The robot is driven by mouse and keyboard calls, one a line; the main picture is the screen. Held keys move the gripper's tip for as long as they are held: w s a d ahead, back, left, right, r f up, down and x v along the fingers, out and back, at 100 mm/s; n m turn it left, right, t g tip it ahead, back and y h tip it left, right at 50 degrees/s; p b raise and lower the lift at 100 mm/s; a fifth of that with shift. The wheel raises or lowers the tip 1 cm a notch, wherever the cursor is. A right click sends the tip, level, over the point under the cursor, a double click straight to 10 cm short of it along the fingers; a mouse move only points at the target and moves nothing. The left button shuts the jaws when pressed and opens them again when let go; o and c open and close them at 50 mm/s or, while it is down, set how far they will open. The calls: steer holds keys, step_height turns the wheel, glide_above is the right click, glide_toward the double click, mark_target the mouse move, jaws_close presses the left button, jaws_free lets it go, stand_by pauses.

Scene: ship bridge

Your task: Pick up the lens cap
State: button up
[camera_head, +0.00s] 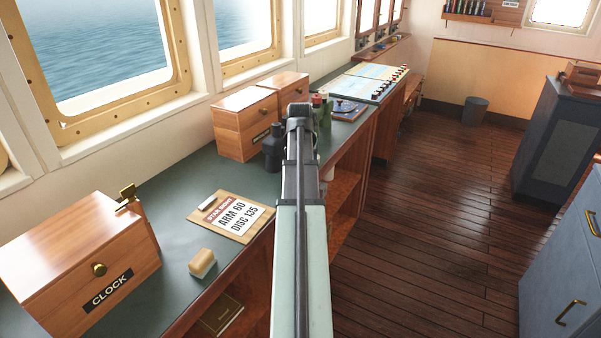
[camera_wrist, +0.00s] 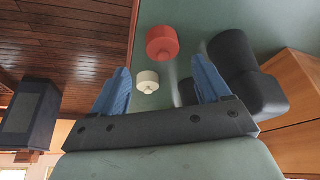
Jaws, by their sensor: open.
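My gripper shows in the wrist view (camera_wrist: 162,80) with its two blue fingers spread apart and nothing held between them. A small white round piece with a short nub (camera_wrist: 147,80) appears between the fingertips, over the green counter top. A larger red round piece with a nub (camera_wrist: 162,42) appears just beyond it. I cannot tell for sure which one is the lens cap. A black, binocular-like object (camera_wrist: 243,72) is beside the right finger; it also shows in the head view (camera_head: 272,147). In the head view my arm hides the gripper and the small pieces.
The green counter (camera_head: 180,190) runs under the windows. Wooden boxes (camera_head: 244,124) stand behind the black object. A clock box (camera_head: 85,262), a card (camera_head: 231,216) and a tan block (camera_head: 202,263) are nearer. Red and green items (camera_head: 323,112) stand beyond my arm. Open floor (camera_head: 430,230) is to the right.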

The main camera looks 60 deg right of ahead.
steer(key=shift+w+d+f, duration=0.1)
steer(key=shift+w+f, duration=0.05)
steer(key=shift+f, duration=0.7)
steer(key=shift+w+d+f, duration=0.1)
steer(key=shift+w+f, duration=0.05)
steer(key=shift+f, duration=0.65)
steer(key=shift+w+d+f, duration=0.1)
steer(key=shift+w+f, duration=0.05)
steer(key=shift+f, duration=0.7)
steer(key=c, duration=1.1)
